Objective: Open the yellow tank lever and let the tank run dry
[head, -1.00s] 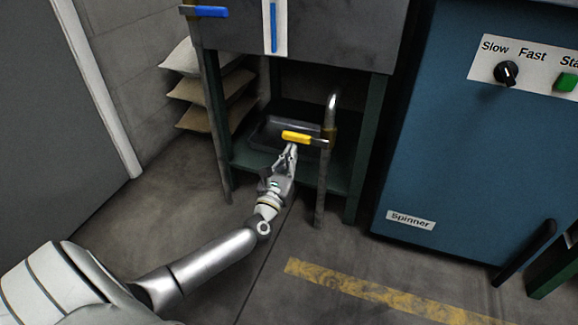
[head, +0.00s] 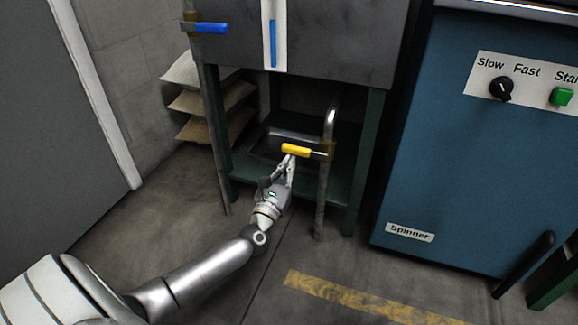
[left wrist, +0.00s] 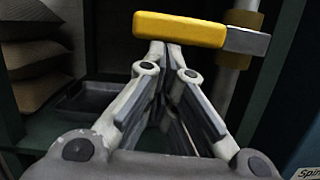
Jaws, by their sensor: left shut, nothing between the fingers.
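The yellow lever (head: 296,150) points left from a brass-coloured valve on the upright pipe (head: 323,195) below the tank (head: 345,40). It lies about level, across the pipe. My left gripper (head: 290,162) is shut and empty, with its fingertips just below and in front of the lever's handle. In the left wrist view the lever (left wrist: 180,29) crosses just beyond the closed fingertips (left wrist: 165,48); I cannot tell whether they touch. The gauge (head: 273,43) on the tank front shows a blue column. My right gripper is out of view.
A blue lever (head: 211,28) sits at the tank's upper left. A dark tray (head: 262,146) rests on the stand's lower shelf (head: 245,167). Stacked sacks (head: 205,128) stand behind left. The blue spinner cabinet (head: 440,160) is to the right. The floor in front is clear.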

